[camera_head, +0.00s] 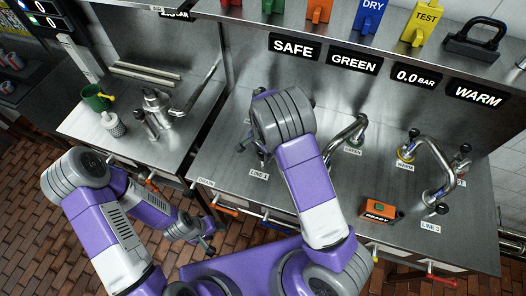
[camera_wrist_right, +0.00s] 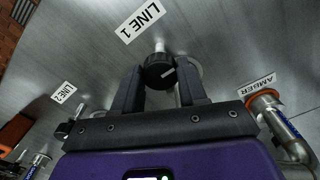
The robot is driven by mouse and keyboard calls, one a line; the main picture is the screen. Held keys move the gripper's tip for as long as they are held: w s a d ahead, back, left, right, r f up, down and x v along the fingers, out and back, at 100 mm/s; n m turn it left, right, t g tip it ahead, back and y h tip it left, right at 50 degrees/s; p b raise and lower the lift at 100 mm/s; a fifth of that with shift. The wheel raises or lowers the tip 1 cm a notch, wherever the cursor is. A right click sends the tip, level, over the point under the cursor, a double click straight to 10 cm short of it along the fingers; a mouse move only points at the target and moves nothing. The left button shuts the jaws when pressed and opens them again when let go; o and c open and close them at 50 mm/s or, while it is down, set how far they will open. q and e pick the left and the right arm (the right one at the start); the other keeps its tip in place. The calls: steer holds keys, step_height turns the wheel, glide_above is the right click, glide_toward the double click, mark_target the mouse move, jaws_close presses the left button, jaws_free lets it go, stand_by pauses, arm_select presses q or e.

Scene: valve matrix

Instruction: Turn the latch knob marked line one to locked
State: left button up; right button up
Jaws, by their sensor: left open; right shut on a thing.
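The LINE 1 latch knob (camera_wrist_right: 158,71) is black and round with a pale pointer mark, on a metal stem beside the white LINE 1 label (camera_wrist_right: 140,21). My right gripper (camera_wrist_right: 160,76) is shut on this knob, one dark finger on each side, in the right wrist view. In the head view the LINE 1 label (camera_head: 259,175) shows on the steel counter, but my right forearm and wrist hide most of the knob and gripper. My left gripper (camera_head: 202,238) is open and empty, low in front of the counter. No locked marking can be read.
The LINE 2 label (camera_wrist_right: 62,92) and an amber-collared pipe (camera_wrist_right: 266,98) flank the right gripper. Bent pipes with valves (camera_head: 432,160) and an orange READY box (camera_head: 379,211) stand on the right counter. A green mug (camera_head: 97,98) stands on the left counter. Coloured handles line the front edge.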

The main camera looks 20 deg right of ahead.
steer(key=shift+w, duration=0.1)
steer(key=o, duration=0.8)
step_height(320, 180, up, 8)
steer(key=shift+f, duration=0.15)
stand_by(0.4)
